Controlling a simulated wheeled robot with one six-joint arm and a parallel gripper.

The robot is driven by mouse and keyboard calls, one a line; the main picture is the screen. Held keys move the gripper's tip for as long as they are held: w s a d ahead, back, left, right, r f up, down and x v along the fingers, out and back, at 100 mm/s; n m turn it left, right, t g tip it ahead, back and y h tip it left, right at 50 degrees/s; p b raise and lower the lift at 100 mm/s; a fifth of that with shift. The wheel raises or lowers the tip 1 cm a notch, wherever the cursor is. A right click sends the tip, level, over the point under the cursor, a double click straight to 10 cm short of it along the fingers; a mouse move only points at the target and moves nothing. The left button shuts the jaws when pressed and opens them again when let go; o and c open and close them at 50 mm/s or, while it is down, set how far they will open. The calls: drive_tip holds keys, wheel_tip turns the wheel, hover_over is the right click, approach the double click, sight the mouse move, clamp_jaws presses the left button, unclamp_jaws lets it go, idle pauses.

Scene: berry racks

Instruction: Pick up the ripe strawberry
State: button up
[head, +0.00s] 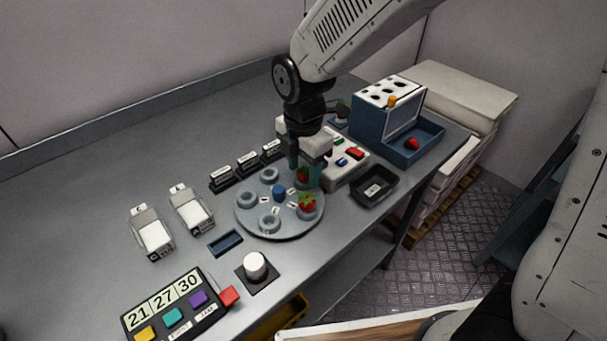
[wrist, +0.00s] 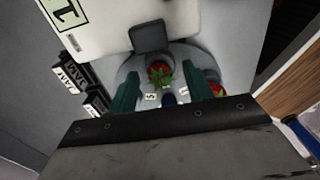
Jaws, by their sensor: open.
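Two red strawberries sit in cups of a round grey carousel (head: 250,224). One strawberry (head: 303,174) is at the carousel's back right, partly hidden by my gripper. The other strawberry (head: 307,204), with a green leafy top, is at the right front. Both look red, so I cannot tell by ripeness which one is meant. My gripper (head: 309,174), with green fingers, is open and points down at the back strawberry. In the wrist view this strawberry (wrist: 160,72) shows between the spread fingers (wrist: 165,84), apart from both. The front strawberry (wrist: 216,90) is just outside the right finger.
A white box with coloured buttons (head: 347,158) stands close behind the gripper. A black tray (head: 375,186) lies to the right. A blue unit (head: 409,152) holds a red ball (head: 411,143). Small labelled holders (head: 247,163) line the left. A white knob (head: 255,265) stands in front.

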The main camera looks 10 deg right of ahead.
drive_tip(key=c, duration=0.6)
drive_tip(key=shift+r, duration=0.1)
